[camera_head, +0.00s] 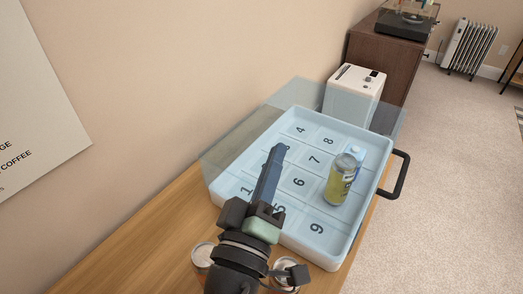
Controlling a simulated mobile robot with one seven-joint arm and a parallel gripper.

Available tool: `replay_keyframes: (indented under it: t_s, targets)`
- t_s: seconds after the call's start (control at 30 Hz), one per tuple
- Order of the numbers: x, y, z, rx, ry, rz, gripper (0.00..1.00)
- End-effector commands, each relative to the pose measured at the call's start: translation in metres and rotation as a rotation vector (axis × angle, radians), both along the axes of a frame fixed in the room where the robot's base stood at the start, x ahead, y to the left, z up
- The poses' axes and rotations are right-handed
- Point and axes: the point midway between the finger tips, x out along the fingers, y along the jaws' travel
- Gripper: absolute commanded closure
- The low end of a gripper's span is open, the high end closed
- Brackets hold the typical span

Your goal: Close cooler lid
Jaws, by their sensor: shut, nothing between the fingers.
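The cooler (335,252) is a pale blue open box with numbered compartments, standing on a wooden surface. A clear bluish panel (232,150), which looks like its raised lid, stands along the far left and back sides. A dark handle (401,176) sticks out on the right. A yellow can (340,182) stands inside, with a pale blue item (357,153) partly hidden behind it. My gripper (279,150) reaches over the open cooler from the front with its long blue-grey fingers shut and empty. It hides some compartments. I cannot tell whether it touches anything.
The wooden top (135,236) has bare room at the left. Two cans (202,256) (284,268) stand beside my wrist. A white appliance (352,92) and a brown cabinet (385,48) are behind the cooler. The wall runs close along the left.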

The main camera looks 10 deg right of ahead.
Motion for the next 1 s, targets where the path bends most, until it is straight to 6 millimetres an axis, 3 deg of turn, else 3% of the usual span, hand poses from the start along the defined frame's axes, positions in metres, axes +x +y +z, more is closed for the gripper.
replay_keyframes:
  t_s: [0.67, 0.77, 1.0]
  targets:
    - [-0.006, 0.0, -0.006, -0.001, 0.002, 0.0, 1.0]
    - [-0.016, 0.007, -0.009, -0.002, 0.002, 0.003, 1.0]
    - [-0.062, 0.032, -0.022, -0.001, 0.004, 0.004, 1.0]
